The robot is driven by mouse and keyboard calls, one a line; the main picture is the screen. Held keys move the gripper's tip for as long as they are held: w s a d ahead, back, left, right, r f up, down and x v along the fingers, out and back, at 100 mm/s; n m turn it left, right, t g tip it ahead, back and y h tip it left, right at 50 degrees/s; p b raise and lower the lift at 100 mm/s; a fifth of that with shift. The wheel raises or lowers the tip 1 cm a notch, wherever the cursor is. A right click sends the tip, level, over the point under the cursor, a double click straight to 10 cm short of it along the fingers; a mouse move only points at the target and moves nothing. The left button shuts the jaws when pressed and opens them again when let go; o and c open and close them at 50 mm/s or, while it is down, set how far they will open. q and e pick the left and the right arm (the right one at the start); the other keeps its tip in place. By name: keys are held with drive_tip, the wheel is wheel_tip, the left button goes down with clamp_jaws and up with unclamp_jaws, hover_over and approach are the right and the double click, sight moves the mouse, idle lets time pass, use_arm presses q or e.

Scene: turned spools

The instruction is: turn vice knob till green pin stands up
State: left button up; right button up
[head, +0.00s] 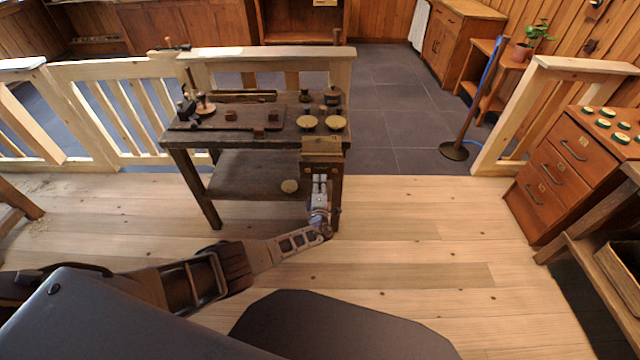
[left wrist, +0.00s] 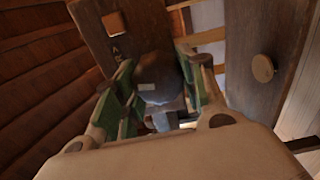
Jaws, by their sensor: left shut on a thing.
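The wooden vice (head: 322,158) is on the front right end of the dark workbench; its jaw board (left wrist: 145,28) shows a square hole and a small carved mark in the left wrist view. My left gripper (head: 319,212) is below the vice face, pointing at it. In the left wrist view its green-padded fingers (left wrist: 160,88) are shut on the dark round vice knob (left wrist: 158,78), which has a small pale mark. The fingers hide the knob in the head view. I cannot make out a green pin. My right gripper is out of view.
The workbench (head: 240,140) carries small blocks, round discs and tools. A wooden railing (head: 270,54) stands behind. A drawer cabinet (head: 562,165) stands at right. The plank floor (head: 430,225) right of the bench is clear.

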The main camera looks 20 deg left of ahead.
use_arm(q)
drive_tip(key=m, duration=0.1)
drive_tip(key=m+p, duration=0.1)
drive_tip(key=m, duration=0.3)
drive_tip(key=shift+s+d+f, duration=0.2)
drive_tip(key=shift+s+d, duration=0.05)
drive_tip(key=shift+m, duration=0.4)
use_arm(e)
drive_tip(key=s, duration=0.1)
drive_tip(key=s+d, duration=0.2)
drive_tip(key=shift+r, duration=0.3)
use_arm(q)
drive_tip(key=shift+p, duration=0.3)
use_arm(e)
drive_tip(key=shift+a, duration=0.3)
use_arm(q)
drive_tip(key=o, duration=0.7)
drive_tip(key=shift+c, duration=0.2)
drive_tip(key=o, duration=0.4)
drive_tip(key=shift+r, duration=0.15)
drive_tip(key=shift+w+a, duration=0.1)
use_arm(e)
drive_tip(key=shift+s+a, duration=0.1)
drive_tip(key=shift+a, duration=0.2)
